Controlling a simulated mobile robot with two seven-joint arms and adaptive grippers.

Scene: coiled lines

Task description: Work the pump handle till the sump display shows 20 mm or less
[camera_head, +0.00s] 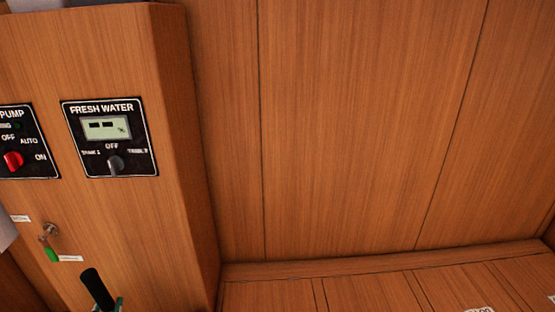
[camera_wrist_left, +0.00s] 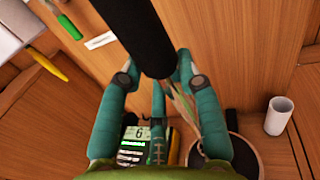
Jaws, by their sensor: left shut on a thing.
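The black pump handle (camera_head: 95,287) stands at the bottom left of the head view, in front of the wooden cabinet. In the left wrist view the handle (camera_wrist_left: 140,30) is a thick black bar from the top down to the middle. My left gripper (camera_wrist_left: 162,78), with teal fingers, is shut on it. In the head view only small bits of this gripper (camera_head: 112,304) show. Below the fingers, a small display (camera_wrist_left: 139,133) on a dark unit shows a mark like a 6 or 9; I cannot read it surely or tell whether it is the sump display. My right gripper is out of view.
The cabinet bears a pump switch panel (camera_head: 22,143) with a red knob and a fresh water panel (camera_head: 110,137). A green-tagged key (camera_head: 50,245) hangs below them. A white cup (camera_wrist_left: 279,115) stands at the right of the wrist view, near a dark round-rimmed thing (camera_wrist_left: 240,152).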

